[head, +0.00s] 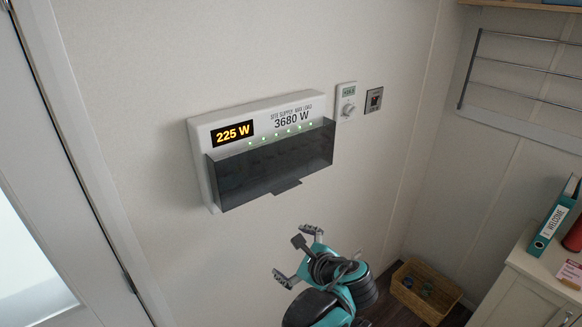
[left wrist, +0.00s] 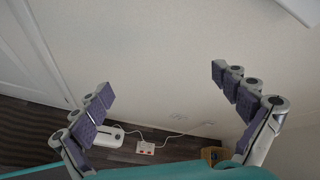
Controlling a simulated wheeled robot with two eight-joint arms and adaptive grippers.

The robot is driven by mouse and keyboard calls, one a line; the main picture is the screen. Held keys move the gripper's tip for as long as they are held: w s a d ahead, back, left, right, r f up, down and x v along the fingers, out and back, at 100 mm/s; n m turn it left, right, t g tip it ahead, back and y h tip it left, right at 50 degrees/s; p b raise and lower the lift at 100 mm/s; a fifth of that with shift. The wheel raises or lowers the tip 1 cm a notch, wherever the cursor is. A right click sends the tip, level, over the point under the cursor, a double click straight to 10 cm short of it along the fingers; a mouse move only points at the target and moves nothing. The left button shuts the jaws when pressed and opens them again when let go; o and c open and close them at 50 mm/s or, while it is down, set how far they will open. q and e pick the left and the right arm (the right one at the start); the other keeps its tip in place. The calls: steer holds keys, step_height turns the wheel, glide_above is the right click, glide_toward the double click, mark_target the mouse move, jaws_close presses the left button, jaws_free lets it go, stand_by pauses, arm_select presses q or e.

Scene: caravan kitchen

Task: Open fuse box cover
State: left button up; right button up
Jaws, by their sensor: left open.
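The white fuse box (head: 199,139) is on the wall in the head view, with an orange "225 W" display and a row of green lights. Its dark see-through cover (head: 262,168) lies down over the lower front, with a small tab (head: 287,187) at its bottom edge. My left gripper (head: 291,256) is below the cover and apart from it. In the left wrist view the same gripper (left wrist: 160,84) has its fingers spread wide with nothing between them. My right gripper is not in view.
A thermostat (head: 346,102) and a small switch (head: 374,100) are right of the box. A door frame (head: 75,170) is at left. A basket (head: 425,290) stands on the floor, near a cabinet (head: 530,285). The wall under the box is clear.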

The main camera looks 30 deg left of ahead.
mark_target(289, 189)
arm_select(q)
steer(key=w+d+r+m+t+y+p, duration=0.1)
steer(key=w+r+m+y+p, duration=0.15)
steer(key=r, duration=0.35)
steer(key=w+d+r+m+y+p, duration=0.1)
steer(key=w+d+r+m+y, duration=0.1)
steer(key=r+m+y, duration=0.3)
steer(key=shift+n+h, duration=0.55)
steer(key=shift+h, duration=0.2)
steer(key=x, duration=0.2)
steer(key=r+x, duration=0.1)
steer(key=x, duration=0.4)
steer(key=shift+w+a+r+b, duration=0.15)
steer(key=shift+a+r+b, duration=0.05)
steer(key=shift+a+b, duration=0.2)
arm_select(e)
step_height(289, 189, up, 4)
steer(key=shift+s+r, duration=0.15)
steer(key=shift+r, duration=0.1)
